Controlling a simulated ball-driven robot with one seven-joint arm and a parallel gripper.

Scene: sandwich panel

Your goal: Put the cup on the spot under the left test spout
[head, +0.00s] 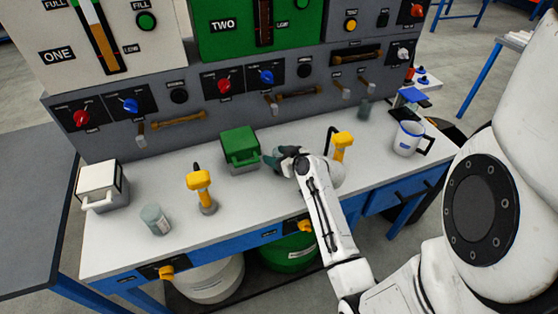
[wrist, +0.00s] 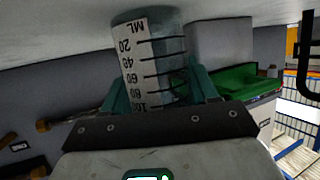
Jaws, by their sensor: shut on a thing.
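My gripper (head: 274,160) is over the middle of the white worktop, just right of a green box. In the wrist view my gripper (wrist: 158,88) has its teal fingers on both sides of a clear grey cup (wrist: 150,55) marked ML with a printed scale, and is shut on it. The cup is close to the worktop; I cannot tell whether it touches. In the head view the hand mostly hides it. The left test spout (head: 141,136) hangs from the grey panel at the far left, with bare worktop below it. The spot itself is not clear to me.
The green box (head: 239,150) stands close left of my gripper. A yellow-topped tool (head: 200,190), another grey cup (head: 155,219) and a white box (head: 102,187) stand further left.

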